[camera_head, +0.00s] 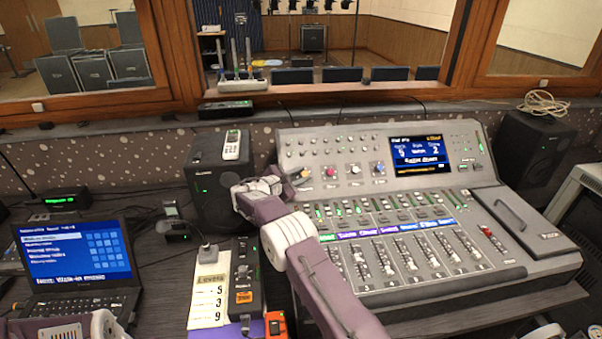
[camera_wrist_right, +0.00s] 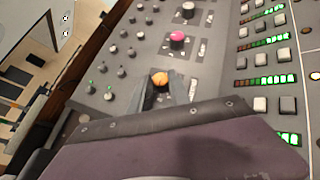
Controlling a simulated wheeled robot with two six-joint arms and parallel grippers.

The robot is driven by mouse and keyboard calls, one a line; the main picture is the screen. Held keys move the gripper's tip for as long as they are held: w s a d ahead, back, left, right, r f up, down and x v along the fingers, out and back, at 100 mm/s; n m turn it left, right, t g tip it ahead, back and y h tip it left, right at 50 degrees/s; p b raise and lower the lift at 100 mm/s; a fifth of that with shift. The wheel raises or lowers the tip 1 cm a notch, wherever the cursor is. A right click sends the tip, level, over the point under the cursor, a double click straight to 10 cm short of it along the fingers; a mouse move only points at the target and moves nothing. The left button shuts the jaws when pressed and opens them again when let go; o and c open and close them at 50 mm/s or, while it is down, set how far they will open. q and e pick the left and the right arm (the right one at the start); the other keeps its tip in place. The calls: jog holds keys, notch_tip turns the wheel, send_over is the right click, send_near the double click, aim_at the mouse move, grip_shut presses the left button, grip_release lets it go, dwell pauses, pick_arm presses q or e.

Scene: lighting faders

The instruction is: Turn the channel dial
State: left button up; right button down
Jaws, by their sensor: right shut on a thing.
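The mixing console (camera_head: 410,290) stands on the desk at right, with a row of coloured dials on its sloped upper panel. The orange dial (camera_head: 304,173) is the leftmost of that row. My right gripper (camera_head: 297,178) reaches it from the left. In the right wrist view the orange dial (camera_wrist_right: 160,79) sits between the dark fingertips, and the gripper is shut on it. A pink dial (camera_wrist_right: 177,36) is beside it, clear of the fingers. The console screen (camera_head: 422,153) is lit blue and shows numbers.
A black speaker (camera_head: 218,190) with a white remote (camera_head: 232,145) on top stands left of the console. A card with numbers (camera_head: 209,290) and a laptop (camera_head: 75,260) are at left.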

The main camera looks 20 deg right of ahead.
jog(key=shift+m+g, duration=0.3)
jog(key=c, duration=1.2)
grip_release()
jog(key=v, duration=0.9)
